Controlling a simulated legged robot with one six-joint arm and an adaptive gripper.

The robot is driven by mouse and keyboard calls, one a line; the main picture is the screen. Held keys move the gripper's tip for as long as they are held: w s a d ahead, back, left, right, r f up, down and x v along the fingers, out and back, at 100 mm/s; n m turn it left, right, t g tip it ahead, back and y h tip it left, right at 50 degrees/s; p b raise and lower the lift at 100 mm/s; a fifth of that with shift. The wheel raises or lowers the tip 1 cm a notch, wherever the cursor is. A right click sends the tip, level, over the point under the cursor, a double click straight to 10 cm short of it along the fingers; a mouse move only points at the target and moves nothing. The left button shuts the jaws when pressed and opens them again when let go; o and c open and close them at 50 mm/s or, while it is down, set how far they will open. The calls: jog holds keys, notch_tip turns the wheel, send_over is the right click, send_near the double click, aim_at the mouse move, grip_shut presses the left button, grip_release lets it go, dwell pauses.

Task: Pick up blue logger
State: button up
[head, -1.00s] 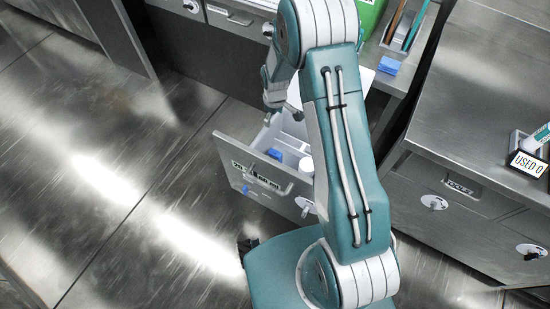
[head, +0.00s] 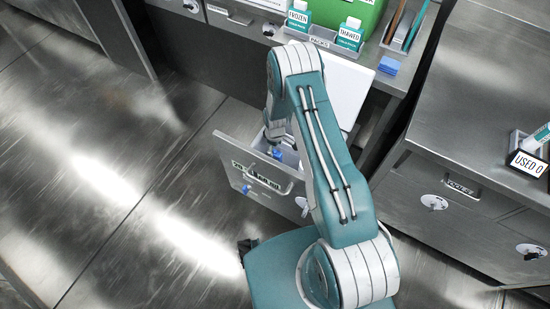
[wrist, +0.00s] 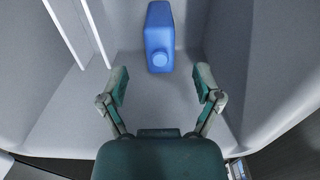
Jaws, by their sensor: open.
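The blue logger (wrist: 159,30), a rounded blue block with a round knob on its near end, lies in a grey-lined open drawer. In the head view a small blue patch of it (head: 277,154) shows inside the drawer (head: 238,172). My gripper (wrist: 161,83) is open and empty in the wrist view. Its fingers are spread to either side of the logger's line, and the logger sits beyond the fingertips, apart from them. In the head view my arm hides most of the gripper and part of the drawer.
White dividers (wrist: 70,32) stand left of the logger, and the drawer walls are close around. Above the drawer, a bench holds a pack rack (head: 318,42), a green box (head: 350,12) and a small blue block (head: 389,65). A steel counter (head: 475,90) is at the right.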

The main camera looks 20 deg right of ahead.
aim_at(275, 151)
notch_tip(275, 151, down, 4)
jog(key=shift+f, duration=0.1)
grip_shut()
dwell(0.4)
